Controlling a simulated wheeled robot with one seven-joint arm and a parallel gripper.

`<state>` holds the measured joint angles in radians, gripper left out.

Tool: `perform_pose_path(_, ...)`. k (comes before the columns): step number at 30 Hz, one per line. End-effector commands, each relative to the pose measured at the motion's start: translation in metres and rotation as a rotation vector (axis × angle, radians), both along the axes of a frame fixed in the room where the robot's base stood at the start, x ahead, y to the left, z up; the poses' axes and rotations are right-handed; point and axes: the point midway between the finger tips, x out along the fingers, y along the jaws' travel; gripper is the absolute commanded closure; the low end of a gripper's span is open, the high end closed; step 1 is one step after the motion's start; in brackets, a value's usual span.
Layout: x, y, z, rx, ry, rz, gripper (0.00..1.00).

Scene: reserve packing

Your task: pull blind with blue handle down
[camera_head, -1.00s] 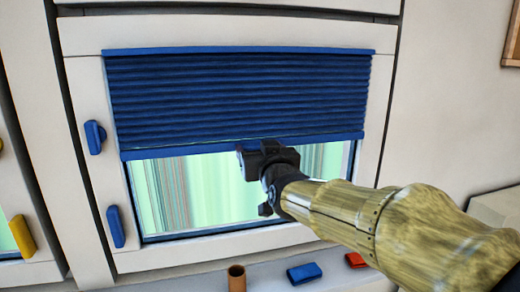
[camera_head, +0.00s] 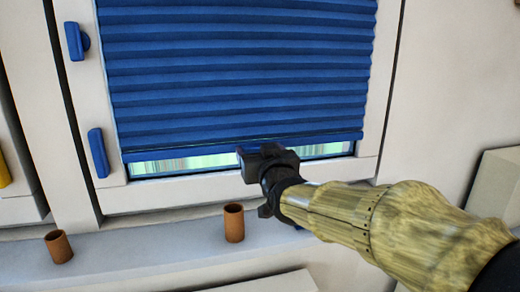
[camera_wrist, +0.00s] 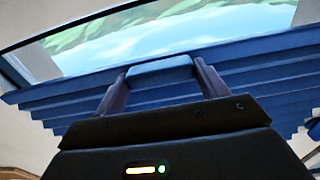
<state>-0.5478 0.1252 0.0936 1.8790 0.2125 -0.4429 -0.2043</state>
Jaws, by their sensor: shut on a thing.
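The blue pleated blind (camera_head: 235,75) covers most of the window in the head view, with its bottom rail (camera_head: 180,150) a little above the lower frame. A thin strip of bright glass (camera_head: 185,163) shows under it. My gripper (camera_head: 252,158) is at the bottom rail, near the middle of the window. In the wrist view, my gripper's two fingers (camera_wrist: 160,85) are shut on the blue handle (camera_wrist: 160,66), with blind folds (camera_wrist: 255,75) behind it. In the head view the gripper hides the handle.
Blue window handles (camera_head: 98,153) sit on the left frame. On the sill (camera_head: 150,250) stand two brown cups, one at left (camera_head: 58,247) and one below my gripper (camera_head: 234,223). A pale box-like thing (camera_head: 495,190) is at the right edge.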

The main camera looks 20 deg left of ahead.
Motion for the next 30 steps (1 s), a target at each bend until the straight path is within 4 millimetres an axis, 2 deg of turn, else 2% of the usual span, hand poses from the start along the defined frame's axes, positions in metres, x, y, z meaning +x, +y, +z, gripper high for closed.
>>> perform_pose_path(1,0.001,-0.001,-0.021,0.0,0.002,-0.002,0.68)
perform_pose_path(3,0.001,-0.001,-0.033,0.0,0.002,-0.002,0.68)
perform_pose_path(12,0.001,-0.001,-0.069,0.0,0.002,-0.002,0.68)
perform_pose_path(18,0.0,-0.001,-0.075,0.0,0.002,-0.002,0.68)
perform_pose_path(29,0.0,-0.001,-0.075,0.0,0.002,-0.001,0.68)
perform_pose_path(30,0.0,-0.001,-0.075,0.0,0.002,-0.001,0.2)
